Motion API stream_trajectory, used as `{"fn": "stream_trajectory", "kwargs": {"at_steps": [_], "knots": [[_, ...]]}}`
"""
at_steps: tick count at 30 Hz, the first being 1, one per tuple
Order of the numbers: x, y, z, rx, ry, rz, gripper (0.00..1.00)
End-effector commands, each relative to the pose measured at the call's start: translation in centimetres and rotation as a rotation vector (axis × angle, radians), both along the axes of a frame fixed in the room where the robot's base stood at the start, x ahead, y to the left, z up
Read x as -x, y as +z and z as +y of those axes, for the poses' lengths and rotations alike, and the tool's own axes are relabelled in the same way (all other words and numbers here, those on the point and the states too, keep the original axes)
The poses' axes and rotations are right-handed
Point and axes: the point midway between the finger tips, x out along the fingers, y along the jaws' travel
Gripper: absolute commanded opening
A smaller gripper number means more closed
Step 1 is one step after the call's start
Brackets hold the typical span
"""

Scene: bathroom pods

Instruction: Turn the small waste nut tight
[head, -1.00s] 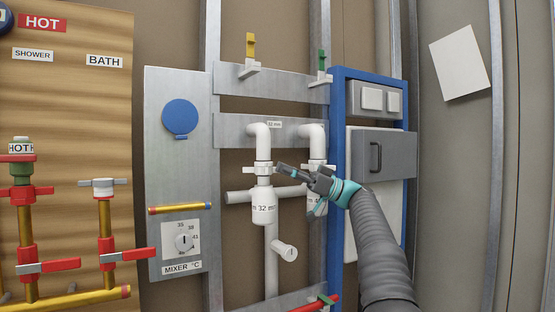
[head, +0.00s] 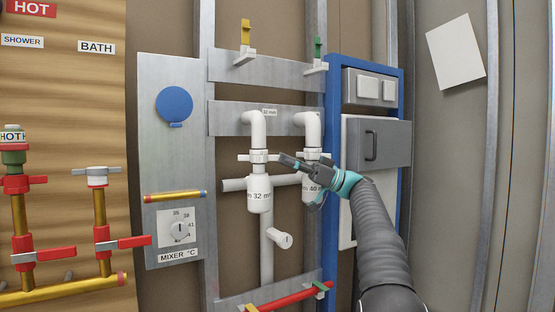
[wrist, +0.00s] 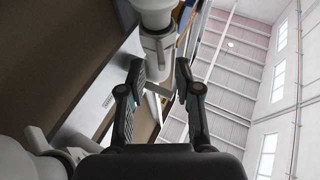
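The small waste nut (head: 258,156) is a white winged ring on top of the white trap marked 32 mm (head: 260,197). Its wings stick out to left and right in the head view. My gripper (head: 287,160) points left at it, a little to its right, with the tips near its right wing. In the wrist view my gripper (wrist: 160,80) has its two fingers apart, with a white nut (wrist: 156,38) ahead and a thin wing (wrist: 158,88) reaching between them. I cannot tell whether the fingers touch the wing.
A second trap marked 40 (head: 310,190) stands right behind my gripper, with its own winged nut (head: 313,155). A blue frame (head: 332,110) with a grey cabinet (head: 385,145) is on the right. A red pipe (head: 290,294) runs below.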

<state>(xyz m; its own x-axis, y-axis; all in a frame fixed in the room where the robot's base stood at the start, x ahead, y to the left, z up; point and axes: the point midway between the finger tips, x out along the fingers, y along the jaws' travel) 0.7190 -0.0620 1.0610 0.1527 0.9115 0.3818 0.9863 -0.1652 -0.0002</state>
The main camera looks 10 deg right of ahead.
Motion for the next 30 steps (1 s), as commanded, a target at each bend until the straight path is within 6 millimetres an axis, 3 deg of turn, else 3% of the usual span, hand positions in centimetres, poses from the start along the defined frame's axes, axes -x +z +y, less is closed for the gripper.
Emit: {"fn": "stream_trajectory", "kwargs": {"at_steps": [9, 15, 30], "knots": [[1.1, -2.5, -5.9, -0.001, -0.002, 0.001, 0.33], [1.7, -3.4, -8.2, 0.000, 0.000, 0.000, 0.33], [1.9, -3.7, -9.0, 0.002, 0.001, 0.002, 0.33]]}}
